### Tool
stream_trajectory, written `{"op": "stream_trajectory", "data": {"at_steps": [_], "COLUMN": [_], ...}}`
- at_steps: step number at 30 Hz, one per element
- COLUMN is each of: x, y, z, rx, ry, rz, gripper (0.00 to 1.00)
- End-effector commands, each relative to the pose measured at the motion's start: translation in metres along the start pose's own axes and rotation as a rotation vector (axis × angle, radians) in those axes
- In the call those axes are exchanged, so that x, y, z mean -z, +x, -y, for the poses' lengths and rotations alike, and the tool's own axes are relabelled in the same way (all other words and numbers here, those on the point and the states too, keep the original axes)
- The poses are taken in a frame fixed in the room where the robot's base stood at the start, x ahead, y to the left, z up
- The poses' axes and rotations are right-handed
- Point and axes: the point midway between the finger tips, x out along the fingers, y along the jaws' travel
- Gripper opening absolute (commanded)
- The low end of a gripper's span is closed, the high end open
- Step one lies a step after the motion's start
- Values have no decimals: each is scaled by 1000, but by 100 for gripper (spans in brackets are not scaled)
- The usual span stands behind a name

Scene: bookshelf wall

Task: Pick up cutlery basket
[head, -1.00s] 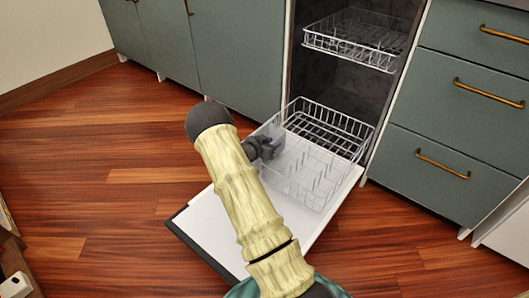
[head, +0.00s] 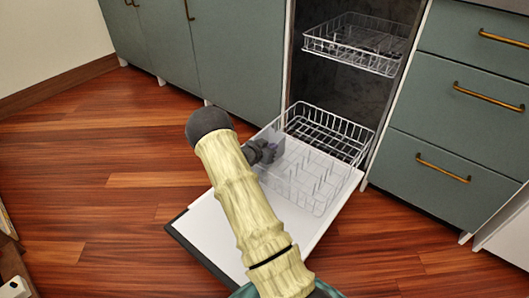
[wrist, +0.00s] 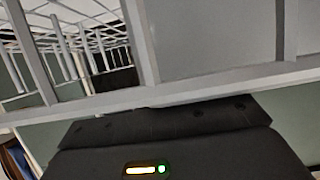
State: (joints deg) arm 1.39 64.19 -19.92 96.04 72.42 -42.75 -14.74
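The cutlery basket (head: 277,146) looks like a small grey box at the left side of the lower dishwasher rack (head: 325,178). It is mostly hidden behind my gripper (head: 265,152). My gripper is right at the basket, at the rack's left edge. In the wrist view, a plain grey panel (wrist: 215,40), probably the basket's side, fills the upper right close up, with white rack bars beside it. The dark gripper body (wrist: 180,140) shows below. The fingertips are hidden, so I cannot tell whether they touch or grip the basket.
The dishwasher door (head: 235,235) lies open under the pulled-out lower rack. An upper rack (head: 350,45) sticks out above. Green cabinets (head: 235,60) stand to the left and drawers (head: 440,120) to the right. The wooden floor (head: 100,180) on the left is clear.

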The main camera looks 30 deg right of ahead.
Motion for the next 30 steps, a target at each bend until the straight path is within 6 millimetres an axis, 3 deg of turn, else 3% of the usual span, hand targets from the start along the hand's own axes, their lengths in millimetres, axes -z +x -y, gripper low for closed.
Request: {"op": "stream_trajectory", "data": {"at_steps": [8, 14, 30], "x": [6, 28, 139], "y": [0, -10, -59], "z": [-2, -2, 1], "rx": [-3, -3, 2], "ry": [2, 3, 1], "rz": [-1, -1, -1], "gripper": [0, 0, 0]}}
